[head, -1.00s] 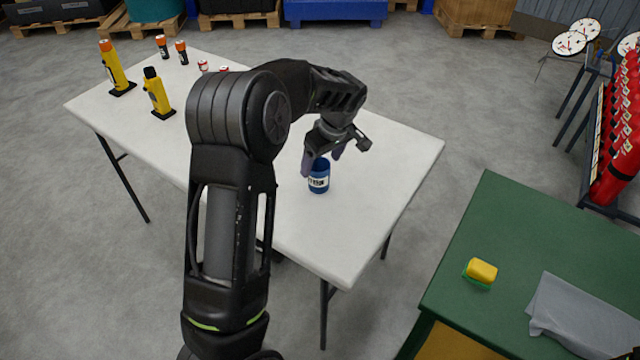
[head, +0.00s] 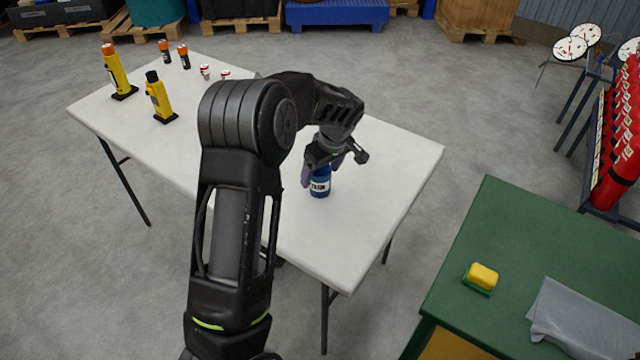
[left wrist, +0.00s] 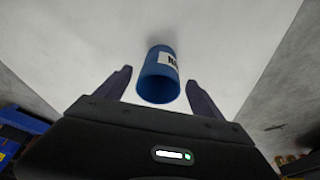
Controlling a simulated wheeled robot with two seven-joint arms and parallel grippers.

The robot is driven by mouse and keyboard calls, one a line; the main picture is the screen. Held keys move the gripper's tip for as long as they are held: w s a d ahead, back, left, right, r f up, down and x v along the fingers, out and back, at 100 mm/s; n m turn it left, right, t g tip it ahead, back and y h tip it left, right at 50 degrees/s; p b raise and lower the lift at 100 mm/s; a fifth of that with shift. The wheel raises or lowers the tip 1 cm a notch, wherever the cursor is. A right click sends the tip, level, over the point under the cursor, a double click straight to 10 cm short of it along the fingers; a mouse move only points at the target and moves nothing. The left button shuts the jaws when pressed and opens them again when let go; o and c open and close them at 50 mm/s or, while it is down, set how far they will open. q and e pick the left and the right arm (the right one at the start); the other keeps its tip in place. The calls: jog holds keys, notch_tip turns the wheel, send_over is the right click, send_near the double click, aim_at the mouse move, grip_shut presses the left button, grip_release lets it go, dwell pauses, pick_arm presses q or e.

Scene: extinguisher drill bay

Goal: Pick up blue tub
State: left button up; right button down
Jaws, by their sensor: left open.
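The blue tub (head: 320,184), with a white label, stands upright on the white folding table (head: 345,240). My left gripper (head: 322,172) is over the tub from above, and its fingers partly hide the tub's top in the head view. In the left wrist view the blue tub (left wrist: 158,76) lies between the two spread fingers of my left gripper (left wrist: 160,88). A gap shows on both sides of the tub. The gripper is open and holds nothing. My right gripper is not in view.
Yellow torches (head: 159,96) and small orange-topped and red-and-white items stand at the table's far left end. A green table (head: 560,230) with a yellow sponge (head: 482,277) and a grey cloth (head: 580,318) is at right. Red extinguishers (head: 620,160) stand beyond it.

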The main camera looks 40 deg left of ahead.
aim_at(318, 181)
pick_arm(q)
jog(key=p+x, duration=0.1)
jog(key=x, duration=0.4)
jog(key=shift+w, duration=0.1)
dwell(0.4)
jog(key=c, duration=1.6)
